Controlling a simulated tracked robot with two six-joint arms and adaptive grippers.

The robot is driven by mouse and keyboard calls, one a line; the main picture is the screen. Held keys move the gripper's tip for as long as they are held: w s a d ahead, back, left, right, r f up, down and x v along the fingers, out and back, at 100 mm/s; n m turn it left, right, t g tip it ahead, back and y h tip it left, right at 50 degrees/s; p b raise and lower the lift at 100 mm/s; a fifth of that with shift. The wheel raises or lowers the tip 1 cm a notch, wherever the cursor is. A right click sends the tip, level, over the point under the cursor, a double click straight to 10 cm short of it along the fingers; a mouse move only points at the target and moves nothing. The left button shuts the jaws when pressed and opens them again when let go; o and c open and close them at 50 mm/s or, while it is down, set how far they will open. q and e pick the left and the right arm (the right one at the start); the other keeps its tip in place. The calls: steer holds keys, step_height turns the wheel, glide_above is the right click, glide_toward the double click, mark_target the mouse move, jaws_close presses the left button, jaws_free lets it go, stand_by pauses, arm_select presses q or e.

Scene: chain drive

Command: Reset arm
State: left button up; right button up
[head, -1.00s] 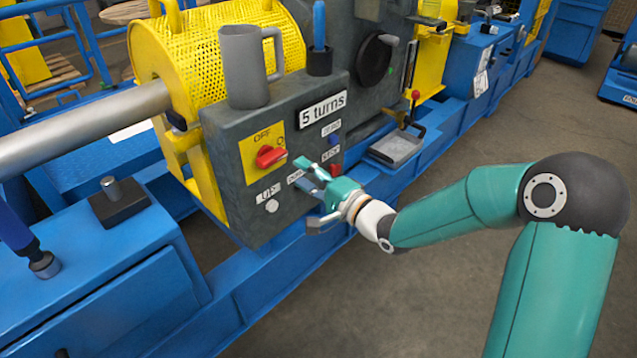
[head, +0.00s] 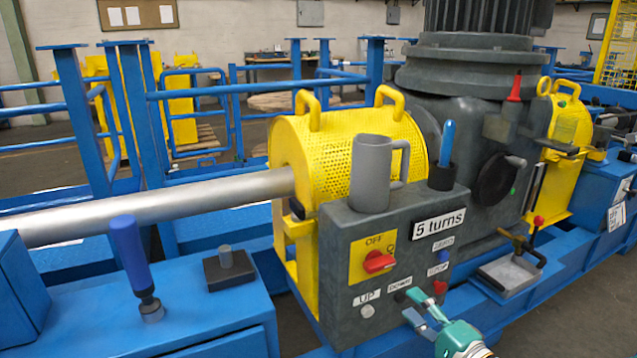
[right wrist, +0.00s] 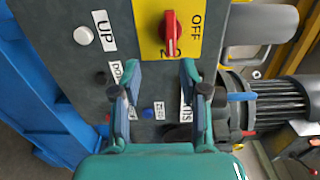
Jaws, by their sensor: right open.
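My right gripper (head: 425,316) is open and empty in front of the lower right of the grey control box (head: 345,290), just below its red button (head: 440,287). The right wrist view shows its two fingers (right wrist: 160,74) apart, pointing at the panel face, with nothing between them. Whether the fingertips touch the panel I cannot tell. The panel carries a red rotary switch (head: 378,262) on a yellow plate, a white UP button (head: 367,311) and a "5 turns" label (head: 438,223). My left gripper is not in view.
A grey mug (head: 370,172) and a blue-handled tool (head: 446,145) in a black holder stand on the box. A yellow perforated guard (head: 320,150) and steel shaft (head: 150,205) lie behind and left. A metal tray (head: 510,274) is at the right. A blue-handled tool (head: 130,250) stands at the left.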

steer(key=s+a+f+g, duration=0.2)
steer(key=a+f, duration=0.1)
steer(key=f, duration=0.5)
steer(key=s+a+f+g, duration=0.2)
steer(key=a+f+g, duration=0.15)
steer(key=f, duration=0.45)
steer(key=s+a+f+g, duration=0.2)
steer(key=a+f, duration=0.1)
steer(key=f, duration=0.5)
steer(key=s+a+f+n+g+h, duration=0.1)
steer(key=s+f+n+g, duration=0.4)
steer(key=s, duration=0.4)
steer(key=s+a+f+n+g+h, duration=0.1)
steer(key=s+f+n+g, duration=0.4)
steer(key=s+f, duration=0.4)
step_height(320, 180, up, 29)
steer(key=n+t+p, duration=0.1)
steer(key=n+p, duration=0.1)
steer(key=p, duration=2.5)
steer(key=shift+s+d+f, duration=0.2)
steer(key=shift+t, duration=0.25)
